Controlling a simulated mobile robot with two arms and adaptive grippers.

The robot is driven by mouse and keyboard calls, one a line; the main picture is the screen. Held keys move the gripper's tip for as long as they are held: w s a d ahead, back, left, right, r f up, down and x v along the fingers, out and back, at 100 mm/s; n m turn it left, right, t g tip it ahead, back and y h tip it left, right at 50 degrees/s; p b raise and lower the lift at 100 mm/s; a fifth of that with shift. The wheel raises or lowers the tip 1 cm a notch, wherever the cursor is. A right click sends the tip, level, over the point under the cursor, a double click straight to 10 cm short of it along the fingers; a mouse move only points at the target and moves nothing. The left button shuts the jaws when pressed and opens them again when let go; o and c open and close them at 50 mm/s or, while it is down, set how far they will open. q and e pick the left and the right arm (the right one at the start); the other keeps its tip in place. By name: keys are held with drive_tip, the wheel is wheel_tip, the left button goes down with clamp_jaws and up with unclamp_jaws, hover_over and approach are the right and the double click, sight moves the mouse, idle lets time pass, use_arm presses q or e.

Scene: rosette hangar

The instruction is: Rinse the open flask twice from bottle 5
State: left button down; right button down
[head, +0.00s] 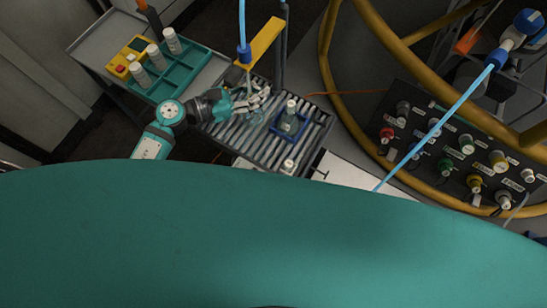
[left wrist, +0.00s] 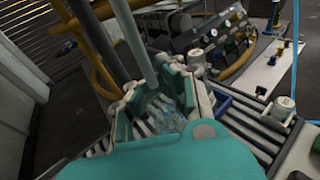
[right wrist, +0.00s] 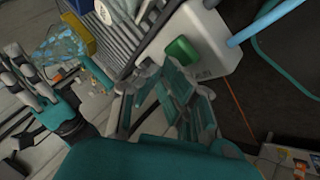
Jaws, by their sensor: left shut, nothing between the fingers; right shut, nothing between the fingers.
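A clear, bluish glass vessel, likely the open flask (left wrist: 165,112), shows faintly by my left fingers in the left wrist view. It stands over the rollers; its mouth cannot be made out. My left gripper (head: 254,99) is at the rollers, shut and empty, beside this glass. A capped glass flask (head: 288,122) stands upright in a blue square frame to its right. Several capped bottles (head: 466,146) with coloured bands sit in a dark labelled panel at the right; the labels are too small to tell which is bottle 5. My right gripper (right wrist: 172,98) is shut and empty, seen only in its wrist view.
A roller conveyor (head: 228,132) runs under the left gripper. A yellow bracket (head: 262,43) and blue hose (head: 243,52) hang above it. A teal rack (head: 183,68) with white bottles stands at left. A yellow ring frame (head: 330,50) curves around the panel.

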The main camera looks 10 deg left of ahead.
drive_tip(key=shift+f, duration=0.45)
idle(1.4)
drive_tip(key=shift+r, duration=0.9)
drive_tip(key=shift+r, duration=2.5)
drive_tip(key=shift+r, duration=0.1)
wheel_tip(320, 180, up, 6)
drive_tip(key=shift+f, duration=0.1)
